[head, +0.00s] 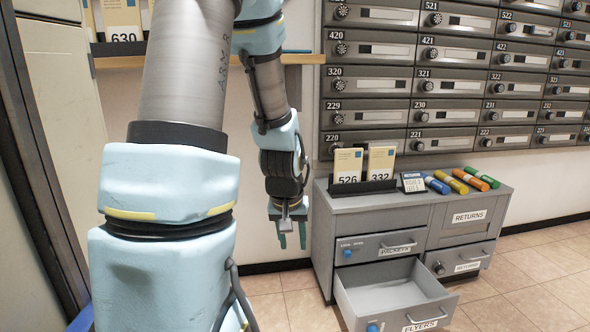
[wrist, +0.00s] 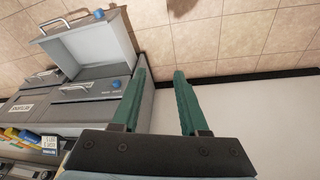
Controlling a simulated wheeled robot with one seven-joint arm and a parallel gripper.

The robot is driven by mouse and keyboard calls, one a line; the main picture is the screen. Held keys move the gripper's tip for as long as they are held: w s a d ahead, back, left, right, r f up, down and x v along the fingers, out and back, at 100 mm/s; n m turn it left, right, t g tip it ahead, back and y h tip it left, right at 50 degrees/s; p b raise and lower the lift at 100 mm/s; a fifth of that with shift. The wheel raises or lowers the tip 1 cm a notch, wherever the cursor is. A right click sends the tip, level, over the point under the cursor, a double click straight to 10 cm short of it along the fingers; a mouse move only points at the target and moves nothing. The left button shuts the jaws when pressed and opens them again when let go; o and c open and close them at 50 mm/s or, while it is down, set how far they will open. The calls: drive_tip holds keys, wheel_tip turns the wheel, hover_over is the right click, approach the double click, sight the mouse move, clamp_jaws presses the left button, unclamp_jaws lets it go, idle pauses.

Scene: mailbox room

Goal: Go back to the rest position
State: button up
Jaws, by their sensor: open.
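My gripper (head: 292,232) hangs from my arm just left of the grey cabinet in the head view, with its green fingers pointing down. In the wrist view my gripper (wrist: 162,95) has its two green fingers apart, with nothing between them. The grey cabinet (head: 330,228) stands against the wall; it also shows at the left of the wrist view (wrist: 128,110). Its lower left drawer (head: 402,292), labelled FLYERS, is pulled out and looks empty. The open drawer also shows in the wrist view (wrist: 98,48). My gripper is apart from the cabinet.
Mailboxes (head: 440,83) cover the wall above the cabinet. Cards 526 (head: 347,167) and 332 (head: 381,162) stand in a black holder (head: 362,187) on top, near a small sign (head: 413,182) and several coloured tubes (head: 467,180). A shelf (head: 305,59) is behind my arm. Tiled floor (head: 530,275) is clear at right.

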drive_tip(key=s+a+r+g, duration=0.1)
drive_tip(key=s+a+r, duration=0.45)
drive_tip(key=s, duration=0.25)
wheel_tip(320, 180, up, 37)
drive_tip(key=p, duration=3.8)
drive_tip(key=shift+a+y, duration=0.4)
drive_tip(key=shift+a, duration=0.05)
